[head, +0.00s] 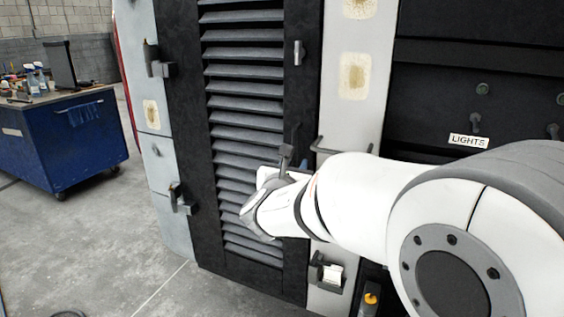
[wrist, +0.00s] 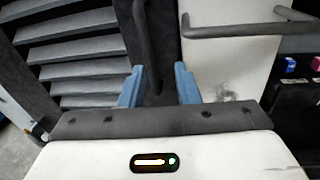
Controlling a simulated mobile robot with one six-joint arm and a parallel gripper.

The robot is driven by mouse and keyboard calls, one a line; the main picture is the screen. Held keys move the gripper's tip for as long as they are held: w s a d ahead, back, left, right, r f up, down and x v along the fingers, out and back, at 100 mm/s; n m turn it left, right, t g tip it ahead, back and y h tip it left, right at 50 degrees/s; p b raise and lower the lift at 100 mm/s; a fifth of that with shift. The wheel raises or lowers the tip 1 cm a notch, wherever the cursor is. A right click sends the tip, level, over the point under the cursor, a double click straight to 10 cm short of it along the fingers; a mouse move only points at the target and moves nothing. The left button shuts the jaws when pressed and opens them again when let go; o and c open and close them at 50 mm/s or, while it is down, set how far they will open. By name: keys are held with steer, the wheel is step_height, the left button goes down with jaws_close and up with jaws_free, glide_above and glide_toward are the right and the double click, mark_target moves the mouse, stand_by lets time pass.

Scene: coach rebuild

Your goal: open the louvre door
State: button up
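The louvre door (head: 190,130) is a tall black panel with grey slats, hinged on its left edge; it looks shut. The slats also show at the left of the wrist view (wrist: 85,70). A dark upright handle (wrist: 146,40) stands on the door's right stile. My gripper (wrist: 160,70) has its two blue fingers apart, with the handle's lower end showing between them. I cannot tell how deep the handle sits between the fingers, and no contact shows. In the head view my white wrist hides most of the gripper and part of the handle (head: 293,142).
A grey horizontal bar (wrist: 245,29) juts from the pale panel just right of the door. A small latch (head: 298,53) sits higher on the right stile. A blue wheeled cabinet (head: 65,140) stands at left. The concrete floor (head: 95,235) before the hinge side is clear.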

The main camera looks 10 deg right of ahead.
steer(key=shift+n+t, duration=0.3)
steer(key=shift+n, duration=0.3)
steer(key=x, duration=0.2)
steer(key=a+x, duration=0.1)
steer(key=x, duration=0.5)
steer(key=shift+w+a, duration=0.3)
jaws_close()
